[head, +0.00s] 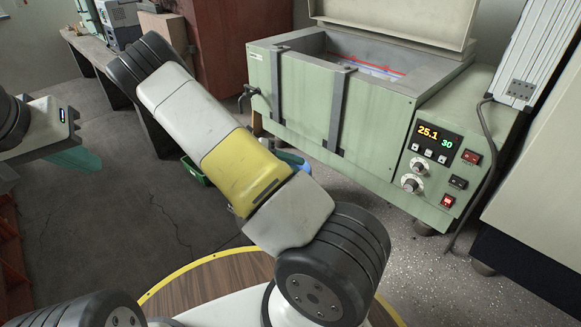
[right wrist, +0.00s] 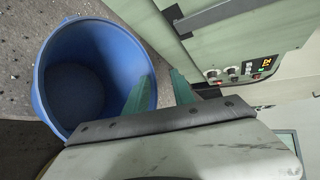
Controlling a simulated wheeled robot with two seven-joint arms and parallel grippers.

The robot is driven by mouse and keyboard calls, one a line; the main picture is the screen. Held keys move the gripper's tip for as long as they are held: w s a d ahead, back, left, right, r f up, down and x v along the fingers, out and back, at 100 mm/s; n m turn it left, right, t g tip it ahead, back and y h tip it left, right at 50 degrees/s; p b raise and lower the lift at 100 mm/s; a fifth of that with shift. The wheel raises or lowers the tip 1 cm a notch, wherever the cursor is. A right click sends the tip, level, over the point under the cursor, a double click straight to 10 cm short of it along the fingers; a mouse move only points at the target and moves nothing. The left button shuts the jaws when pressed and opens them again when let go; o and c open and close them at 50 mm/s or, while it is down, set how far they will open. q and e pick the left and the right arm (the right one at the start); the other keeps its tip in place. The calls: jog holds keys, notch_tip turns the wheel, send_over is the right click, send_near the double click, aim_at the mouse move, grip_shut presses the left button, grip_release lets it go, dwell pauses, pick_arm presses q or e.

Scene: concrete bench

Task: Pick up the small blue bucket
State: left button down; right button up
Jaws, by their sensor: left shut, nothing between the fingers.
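The small blue bucket (right wrist: 75,80) fills the left of the right wrist view, its open mouth facing the camera. In the head view only a sliver of the bucket (head: 291,159) shows behind my right arm. My right gripper's teal fingers (right wrist: 160,90) are apart. One finger overlaps the bucket's inside and the other is outside the rim, with the rim's edge between them in the picture. I cannot tell whether they touch it. My left gripper (head: 78,160) is shut and empty at the far left, away from the bucket.
A green bath machine (head: 330,110) with a lit display stands just behind the bucket. A green crate (head: 194,173) shows partly behind my right arm. A workbench (head: 95,48) is at the back left. The dark floor (head: 110,210) at left is mostly clear.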

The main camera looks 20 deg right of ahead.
aim_at(307, 168)
jog(key=x, duration=0.5)
jog(key=shift+d+f, duration=0.15)
jog(key=shift+d, duration=0.1)
jog(key=shift+c, duration=0.2)
grip_shut()
dwell(0.9)
jog(key=shift+o, duration=0.2)
grip_release()
jog(key=shift+a, duration=0.1)
